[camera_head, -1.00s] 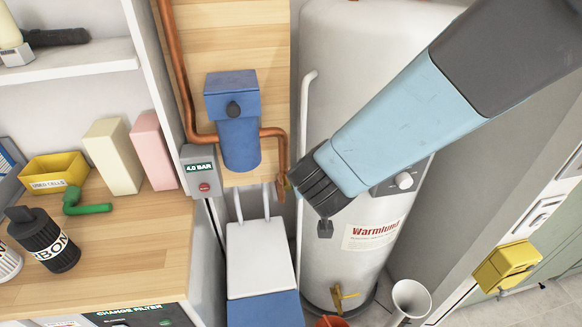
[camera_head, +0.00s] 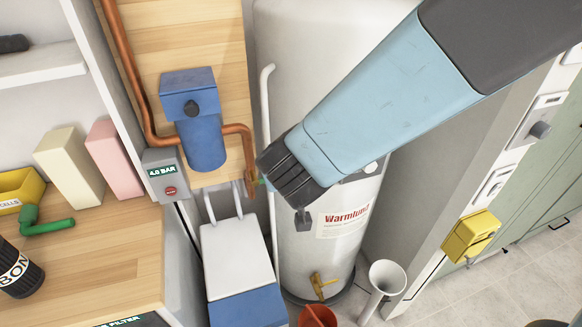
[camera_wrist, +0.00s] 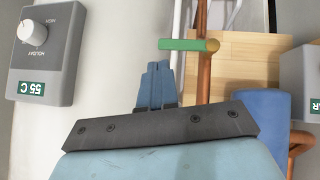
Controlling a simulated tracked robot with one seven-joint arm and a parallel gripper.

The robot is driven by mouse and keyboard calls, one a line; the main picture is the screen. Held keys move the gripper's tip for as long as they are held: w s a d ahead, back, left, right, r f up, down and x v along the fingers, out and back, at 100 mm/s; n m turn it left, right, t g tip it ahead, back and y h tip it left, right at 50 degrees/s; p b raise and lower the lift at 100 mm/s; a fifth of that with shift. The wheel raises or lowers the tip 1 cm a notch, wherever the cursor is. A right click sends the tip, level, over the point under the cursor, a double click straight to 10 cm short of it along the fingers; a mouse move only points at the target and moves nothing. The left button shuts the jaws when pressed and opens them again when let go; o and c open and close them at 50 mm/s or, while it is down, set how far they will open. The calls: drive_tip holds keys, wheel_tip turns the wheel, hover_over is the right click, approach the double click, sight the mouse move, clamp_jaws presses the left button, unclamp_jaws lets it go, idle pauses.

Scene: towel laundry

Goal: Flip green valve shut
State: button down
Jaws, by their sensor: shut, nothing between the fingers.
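The green valve handle (camera_wrist: 183,44) sticks out to the left from a brass valve body (camera_wrist: 212,46) on a copper pipe (camera_wrist: 204,82) in the wrist view. It lies crosswise to the pipe. In the head view only a small bit of green (camera_head: 262,181) shows beside my gripper's dark end. My gripper (camera_wrist: 155,66) is shut and empty. Its blue fingers point at the handle, with their tips just below its left part in the wrist view. I cannot tell whether they touch it.
A white water heater (camera_head: 300,250) stands behind my arm. A blue filter housing (camera_head: 203,140) and a grey pressure box (camera_head: 166,175) are left of the valve. A grey temperature dial box (camera_wrist: 45,50) is at the wrist view's left. A green elbow piece (camera_head: 45,225) lies on the counter.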

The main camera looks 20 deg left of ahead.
drive_tip(key=v, duration=0.6)
drive_tip(key=shift+w+d, duration=0.3)
drive_tip(key=shift+d, duration=0.05)
drive_tip(key=w+d+r+m+h, duration=0.35)
drive_tip(key=w+d, duration=0.25)
drive_tip(key=d, duration=0.5)
drive_tip(key=w+d+r+m+h, duration=0.2)
drive_tip(key=w+d+r+h, duration=0.3)
drive_tip(key=d, duration=0.7)
drive_tip(key=s+d+r+m+g+y, duration=0.1)
drive_tip(key=s+d+m+y, duration=0.1)
drive_tip(key=d, duration=0.7)
drive_tip(key=s+d+r+m+g+y, duration=0.1)
drive_tip(key=s+d, duration=0.3)
drive_tip(key=d, duration=0.5)
drive_tip(key=shift+s+d+r+m+y, duration=0.2)
drive_tip(key=shift+s+r+m+y, duration=0.2)
drive_tip(key=shift+r+m, duration=0.2)
